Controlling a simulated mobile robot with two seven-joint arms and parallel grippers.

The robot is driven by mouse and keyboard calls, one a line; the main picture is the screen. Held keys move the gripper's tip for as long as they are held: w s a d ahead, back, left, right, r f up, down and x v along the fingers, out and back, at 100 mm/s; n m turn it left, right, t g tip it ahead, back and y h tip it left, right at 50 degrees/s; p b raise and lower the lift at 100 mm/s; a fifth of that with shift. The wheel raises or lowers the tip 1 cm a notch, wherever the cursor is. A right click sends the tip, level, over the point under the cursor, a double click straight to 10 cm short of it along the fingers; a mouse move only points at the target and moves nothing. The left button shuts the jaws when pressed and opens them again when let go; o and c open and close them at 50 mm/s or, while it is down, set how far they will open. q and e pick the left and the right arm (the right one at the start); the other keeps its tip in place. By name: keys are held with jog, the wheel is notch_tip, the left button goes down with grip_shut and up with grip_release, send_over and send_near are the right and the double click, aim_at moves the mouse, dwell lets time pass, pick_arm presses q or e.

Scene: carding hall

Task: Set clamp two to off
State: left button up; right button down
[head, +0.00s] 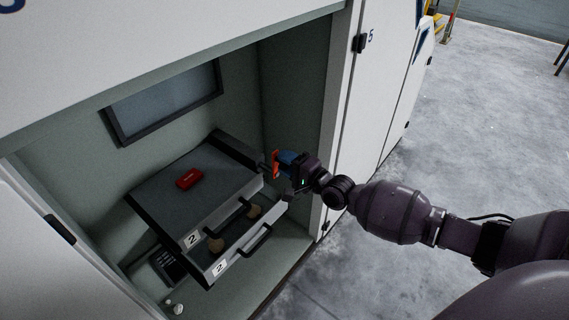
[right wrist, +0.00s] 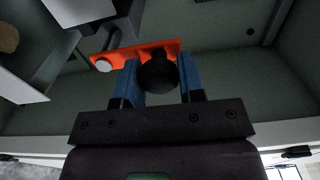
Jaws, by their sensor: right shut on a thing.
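A grey drawer unit (head: 165,195) marked "2" stands in the open cabinet. At its right back side is an orange lever plate (head: 276,164), apparently clamp two. In the right wrist view the orange plate (right wrist: 130,54) carries a black round knob (right wrist: 158,74) and a pale round pivot at its left end. My right gripper (head: 283,163) has its blue fingers on both sides of the knob, shut on it; they also show in the wrist view (right wrist: 160,82). I cannot read any on or off mark. My left gripper is out of view.
A red block (head: 189,178) lies on top of the unit. A dark keypad-like box (head: 167,266) is below left. The cabinet's right wall (head: 337,120) is close to my right arm.

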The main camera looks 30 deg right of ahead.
dwell(0.3)
jog(key=c, duration=0.8)
grip_release()
jog(key=shift+d, duration=0.1)
jog(key=shift+o, duration=0.2)
pick_arm(q)
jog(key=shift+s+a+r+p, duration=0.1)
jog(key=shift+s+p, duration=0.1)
jog(key=shift+p, duration=0.6)
pick_arm(e)
jog(key=v, duration=1)
jog(key=shift+s, duration=0.35)
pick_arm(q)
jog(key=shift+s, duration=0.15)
pick_arm(e)
jog(key=shift+s+d, duration=0.1)
jog(key=shift+d, duration=0.05)
